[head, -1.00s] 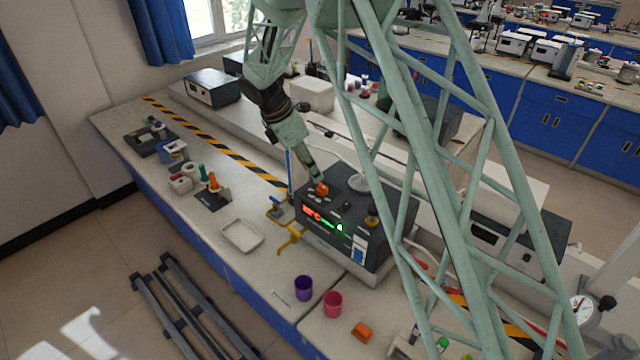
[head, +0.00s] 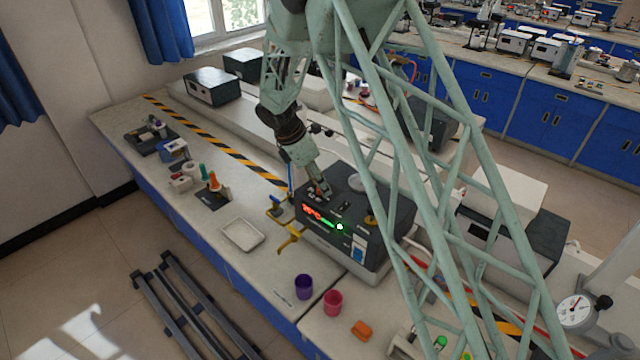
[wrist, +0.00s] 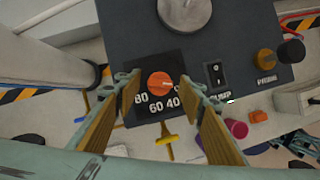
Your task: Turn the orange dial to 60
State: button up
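The orange dial (wrist: 160,83) sits on a black plate on top of a dark instrument box (head: 385,248). White numbers 80, 60 and 40 show along its near side in the wrist view. A small pale mark shows on the dial's right part; its exact reading is unclear. My gripper (wrist: 159,80) is open, with one finger to the left and one to the right of the dial. A gap shows on both sides, and I cannot tell the fingertips' height over the plate. In the head view my gripper (head: 323,193) hides most of the dial.
The box also bears a black switch (wrist: 215,75), an amber knob (wrist: 267,57) and a round pale plate (wrist: 184,12). A yellow valve handle (head: 288,240) stands by its left front. Purple (head: 303,287) and pink cups (head: 333,303) stand in front.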

jog(key=shift+c, duration=0.2)
jog(key=c, duration=0.8)
jog(key=shift+c, duration=0.2)
